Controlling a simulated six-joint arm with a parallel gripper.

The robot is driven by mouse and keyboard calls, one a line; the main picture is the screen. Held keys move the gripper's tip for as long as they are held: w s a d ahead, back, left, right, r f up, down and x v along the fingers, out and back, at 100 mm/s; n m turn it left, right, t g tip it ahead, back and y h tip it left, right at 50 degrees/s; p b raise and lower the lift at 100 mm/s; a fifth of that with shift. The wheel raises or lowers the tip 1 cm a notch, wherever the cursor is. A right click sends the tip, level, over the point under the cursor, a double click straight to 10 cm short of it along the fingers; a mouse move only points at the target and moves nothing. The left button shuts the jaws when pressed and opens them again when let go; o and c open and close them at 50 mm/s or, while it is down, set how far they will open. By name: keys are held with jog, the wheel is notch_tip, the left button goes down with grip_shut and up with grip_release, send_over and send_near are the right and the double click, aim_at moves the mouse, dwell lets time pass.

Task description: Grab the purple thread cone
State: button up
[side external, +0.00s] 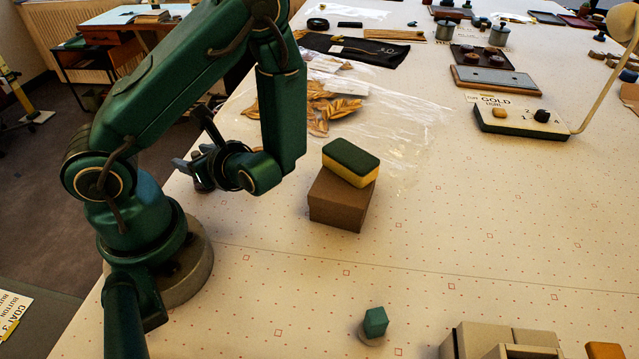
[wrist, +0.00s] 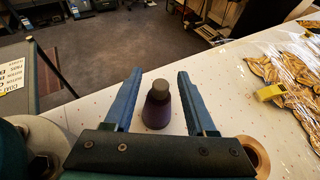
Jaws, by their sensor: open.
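The purple thread cone (wrist: 157,113) shows in the wrist view, dark purple with a grey-brown top. It appears upright on the pale table, close to the table's edge. My gripper (wrist: 160,73) is open, with one blue finger to the left of the cone and one to the right in the picture. Gaps show on both sides, and nothing is held. In the side view my gripper (side external: 193,158) is low at the table's left edge, beyond my arm. I cannot make out the cone clearly there.
A green-and-yellow sponge (side external: 350,163) lies on a brown box (side external: 338,203) right of my gripper. Gold leaf pieces (side external: 322,107) lie with clear plastic behind. A small teal block (side external: 375,321) stands in front. The table's middle right is mostly clear.

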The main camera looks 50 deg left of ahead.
jog(key=shift+x, duration=1.1)
grip_shut()
jog(key=shift+r, duration=0.1)
